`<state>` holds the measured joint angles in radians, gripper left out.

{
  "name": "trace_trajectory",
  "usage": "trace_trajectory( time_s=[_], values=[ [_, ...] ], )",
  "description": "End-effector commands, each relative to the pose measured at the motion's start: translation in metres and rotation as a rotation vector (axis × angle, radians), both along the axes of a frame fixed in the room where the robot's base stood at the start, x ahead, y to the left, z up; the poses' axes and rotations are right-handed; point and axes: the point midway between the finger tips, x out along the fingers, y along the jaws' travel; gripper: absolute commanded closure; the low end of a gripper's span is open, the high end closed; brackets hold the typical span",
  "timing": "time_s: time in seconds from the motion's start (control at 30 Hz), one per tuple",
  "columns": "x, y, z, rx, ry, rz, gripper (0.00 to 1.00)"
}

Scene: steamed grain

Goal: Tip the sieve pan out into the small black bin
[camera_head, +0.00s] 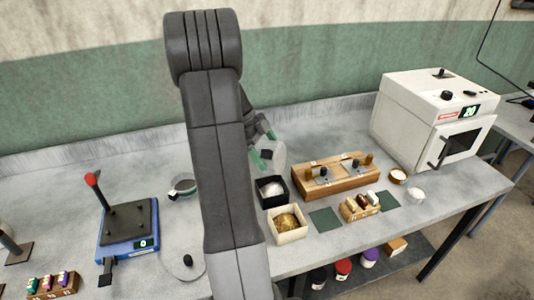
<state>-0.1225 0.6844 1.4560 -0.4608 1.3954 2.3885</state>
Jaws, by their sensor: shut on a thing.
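My gripper (264,150), with green fingertips, is partly hidden behind my own arm. It is shut on a pale round pan (278,154), which looks like the sieve pan. The pan is steeply tilted and held just above and behind the small black bin (286,192). Its inside and its handle cannot be made out. The black bin stands on the grey bench and has something whitish in it.
A cream box (301,235) of golden grain stands in front of the bin. A wooden block (305,184) with knobs is to the right, then a white oven (410,115). A blue device (128,243), a small round dish (183,187) and a knobbed lid (176,268) lie left.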

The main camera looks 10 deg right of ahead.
Motion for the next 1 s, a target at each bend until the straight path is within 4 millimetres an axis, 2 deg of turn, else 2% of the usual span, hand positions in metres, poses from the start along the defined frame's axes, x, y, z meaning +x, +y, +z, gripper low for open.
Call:
trace_trajectory(
  time_s=[0.03, 0.1, 0.23, 0.37, 0.8, 1.0],
  values=[
    [0.001, 0.0, 0.012, 0.0, -0.004, 0.001, 0.73],
    [0.001, 0.0, 0.023, 0.001, -0.004, 0.001, 0.73],
    [0.0, 0.0, 0.036, 0.0, -0.001, 0.001, 0.73],
    [0.0, -0.001, 0.037, 0.031, -0.021, -0.002, 0.73],
    [0.0, -0.002, 0.045, 0.463, -0.27, -0.004, 0.73],
    [0.0, -0.001, 0.046, 0.527, -0.306, -0.002, 0.73]
  ],
)
